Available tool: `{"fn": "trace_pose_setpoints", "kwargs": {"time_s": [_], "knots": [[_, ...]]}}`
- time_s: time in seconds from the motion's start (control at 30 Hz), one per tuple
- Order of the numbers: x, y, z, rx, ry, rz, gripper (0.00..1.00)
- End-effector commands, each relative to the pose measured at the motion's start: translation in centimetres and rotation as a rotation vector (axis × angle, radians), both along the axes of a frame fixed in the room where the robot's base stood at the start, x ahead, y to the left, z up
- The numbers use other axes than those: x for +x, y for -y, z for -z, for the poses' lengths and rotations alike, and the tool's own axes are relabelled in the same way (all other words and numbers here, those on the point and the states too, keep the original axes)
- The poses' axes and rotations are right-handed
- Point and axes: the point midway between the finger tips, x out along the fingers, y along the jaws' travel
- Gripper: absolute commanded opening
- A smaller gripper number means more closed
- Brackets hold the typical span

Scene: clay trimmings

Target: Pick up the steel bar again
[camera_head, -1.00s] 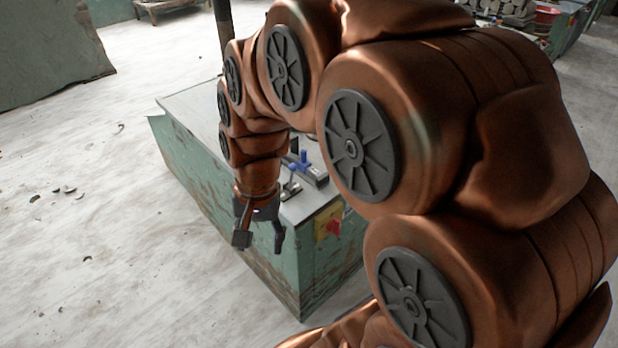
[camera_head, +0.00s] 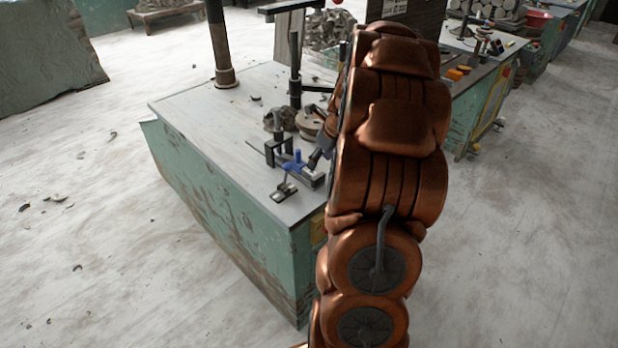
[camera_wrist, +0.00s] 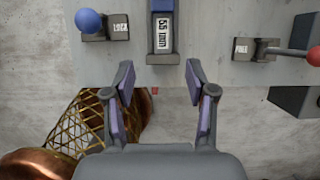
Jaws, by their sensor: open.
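I cannot single out the steel bar with certainty. A thin dark strip (camera_head: 258,150) lies on the bench top beside the blue-handled clamp (camera_head: 294,165) in the head view. In the wrist view, a dark block labelled "55 mm" (camera_wrist: 163,30) with bluish sides lies ahead, between the lines of my fingers and apart from them. My gripper (camera_wrist: 160,80) is open and empty, its two purple-padded fingers spread near the bench edge. In the head view it is mostly hidden behind my copper arm.
The green bench (camera_head: 230,195) has a grey top (camera_head: 205,115). A blue-knobbed piece (camera_wrist: 88,22) and a red-knobbed piece (camera_wrist: 313,57) flank the block. The bench's left side is fairly clear.

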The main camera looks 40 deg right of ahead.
Motion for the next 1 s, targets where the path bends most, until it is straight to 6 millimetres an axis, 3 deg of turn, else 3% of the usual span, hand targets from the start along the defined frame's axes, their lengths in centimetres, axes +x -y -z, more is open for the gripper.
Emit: {"fn": "trace_pose_setpoints", "kwargs": {"time_s": [0.67, 1.0], "knots": [[2.6, 0.4, 3.8, 0.004, 0.002, 0.021, 0.56], [4.1, 0.4, 6.7, 0.004, 0.002, 0.022, 0.56]]}}
